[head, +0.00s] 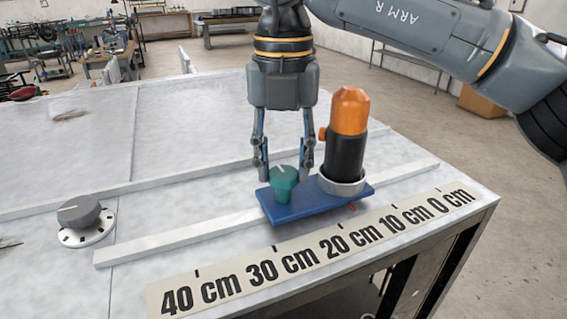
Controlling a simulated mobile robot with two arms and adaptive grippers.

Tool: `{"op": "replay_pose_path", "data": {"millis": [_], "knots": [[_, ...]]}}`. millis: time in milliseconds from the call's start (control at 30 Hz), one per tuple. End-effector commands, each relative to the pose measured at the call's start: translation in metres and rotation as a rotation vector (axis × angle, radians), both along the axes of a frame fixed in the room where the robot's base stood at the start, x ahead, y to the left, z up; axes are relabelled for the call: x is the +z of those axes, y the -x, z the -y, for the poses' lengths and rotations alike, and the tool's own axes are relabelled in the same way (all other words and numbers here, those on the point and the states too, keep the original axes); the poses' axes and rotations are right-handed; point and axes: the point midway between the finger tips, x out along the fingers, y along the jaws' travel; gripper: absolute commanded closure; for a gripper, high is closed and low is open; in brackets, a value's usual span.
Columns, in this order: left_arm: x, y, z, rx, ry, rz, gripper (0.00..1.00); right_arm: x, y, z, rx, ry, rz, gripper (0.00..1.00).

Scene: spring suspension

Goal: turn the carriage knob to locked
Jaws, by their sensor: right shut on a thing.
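The blue carriage (300,208) sits across the white rails, beside the scale strip between about 10 cm and 30 cm. A dark green knob (284,183) stands on its left part. My right gripper (284,172) points down from above and is shut on the green knob, one finger on each side. A black cylinder with an orange top (348,125) stands in a silver ring on the carriage's right part. I cannot read any locked mark on the knob. My left gripper is not in view.
A grey dial knob (79,212) on a round white plate sits at the table's left. The scale strip (315,255) runs along the front edge. White rails (180,234) flank the carriage's track. The table's left back area is mostly clear.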

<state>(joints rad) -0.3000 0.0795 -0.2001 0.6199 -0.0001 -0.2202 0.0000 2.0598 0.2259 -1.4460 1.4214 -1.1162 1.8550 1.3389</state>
Motion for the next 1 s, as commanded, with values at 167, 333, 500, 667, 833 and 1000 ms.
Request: {"op": "replay_pose_path", "data": {"millis": [167, 333, 500, 667, 833, 1000], "knots": [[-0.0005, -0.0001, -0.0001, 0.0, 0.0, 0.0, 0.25, 0.0017, -0.0006, -0.0001, -0.014, -0.003, 0.003, 0.93], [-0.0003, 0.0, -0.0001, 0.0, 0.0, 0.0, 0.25, 0.0018, -0.0007, 0.0, -0.014, -0.003, 0.004, 0.93], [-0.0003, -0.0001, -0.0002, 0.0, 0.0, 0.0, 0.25, 0.0018, -0.0007, 0.0, -0.014, -0.003, 0.004, 0.52], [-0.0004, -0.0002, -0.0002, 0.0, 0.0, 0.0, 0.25, 0.0012, -0.0004, 0.0, -0.012, -0.002, 0.002, 0.39], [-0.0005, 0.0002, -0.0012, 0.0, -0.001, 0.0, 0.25, 0.0007, -0.0002, 0.0, -0.011, -0.001, 0.001, 0.39], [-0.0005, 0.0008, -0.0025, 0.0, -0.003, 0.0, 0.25, 0.0097, -0.0003, -0.0003, -0.011, -0.001, 0.003, 0.39]]}}
